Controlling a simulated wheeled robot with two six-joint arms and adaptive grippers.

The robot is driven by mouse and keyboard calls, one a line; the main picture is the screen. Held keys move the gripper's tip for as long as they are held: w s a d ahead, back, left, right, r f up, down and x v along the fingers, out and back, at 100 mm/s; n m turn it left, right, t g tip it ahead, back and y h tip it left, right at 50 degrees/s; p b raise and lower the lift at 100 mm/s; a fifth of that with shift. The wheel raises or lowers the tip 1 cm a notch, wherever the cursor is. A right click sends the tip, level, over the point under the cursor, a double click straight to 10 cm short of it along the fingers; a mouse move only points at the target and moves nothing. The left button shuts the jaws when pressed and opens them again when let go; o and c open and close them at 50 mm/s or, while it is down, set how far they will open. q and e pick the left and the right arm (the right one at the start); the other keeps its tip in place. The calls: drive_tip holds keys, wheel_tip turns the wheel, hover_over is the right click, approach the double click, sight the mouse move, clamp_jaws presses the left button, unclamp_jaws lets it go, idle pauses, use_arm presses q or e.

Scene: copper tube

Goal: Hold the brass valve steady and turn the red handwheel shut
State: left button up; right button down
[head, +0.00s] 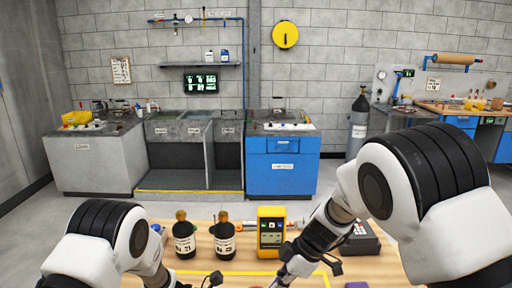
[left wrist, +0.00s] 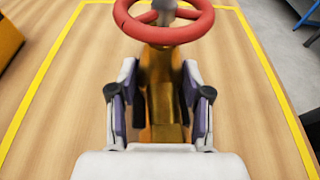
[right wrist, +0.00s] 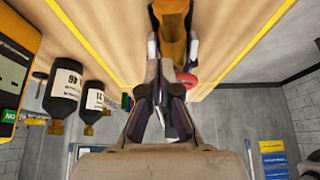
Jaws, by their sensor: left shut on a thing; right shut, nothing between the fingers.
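The brass valve (left wrist: 163,105) stands between the fingers of my left gripper (left wrist: 160,82), which is shut on its body. The red handwheel (left wrist: 163,27) sits at the top of the left wrist view, above the valve. In the right wrist view, the valve (right wrist: 172,32) is at the top, and the handwheel's red rim (right wrist: 188,80) shows just beyond my right gripper (right wrist: 162,88). That gripper is shut and empty; it hides most of the wheel, and I cannot tell whether it touches it. The head view barely shows the work area at its bottom edge.
Two dark bottles (head: 185,240) (head: 223,240) and a yellow meter (head: 271,232) stand on the wooden table behind the work area. A dark keypad device (head: 360,243) stands behind my right arm. Yellow tape (left wrist: 62,65) borders clear wood around the valve.

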drive_tip(key=shift+s, duration=0.2)
drive_tip(key=shift+s+d, duration=0.15)
drive_tip(key=shift+s, duration=1.3)
drive_tip(key=shift+s+a, duration=0.2)
drive_tip(key=shift+d, duration=0.15)
wheel_tip(320, 180, up, 6)
drive_tip(key=shift+d, duration=0.25)
idle(0.4)
